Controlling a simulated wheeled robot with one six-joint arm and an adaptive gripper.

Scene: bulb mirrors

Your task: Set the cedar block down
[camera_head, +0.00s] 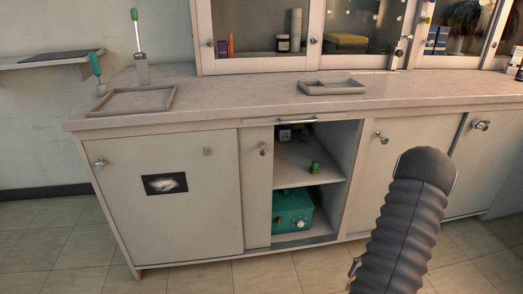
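I cannot make out a cedar block in the head view. A dark ribbed part of my arm rises at the lower right, in front of the cabinet doors. My gripper is not visible, so I cannot see whether it holds anything. The long counter (235,97) has two shallow grey trays on it: a larger one (103,114) at the left and a smaller divided one (333,93) near the middle. I see no block in either tray.
An open cupboard bay below the counter holds a small green object (315,168) on its shelf (325,178) and a teal box (292,211) underneath. Green-handled tools (139,47) stand at the counter's left. Mirrored cabinets (262,60) line the back. The counter's middle is clear.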

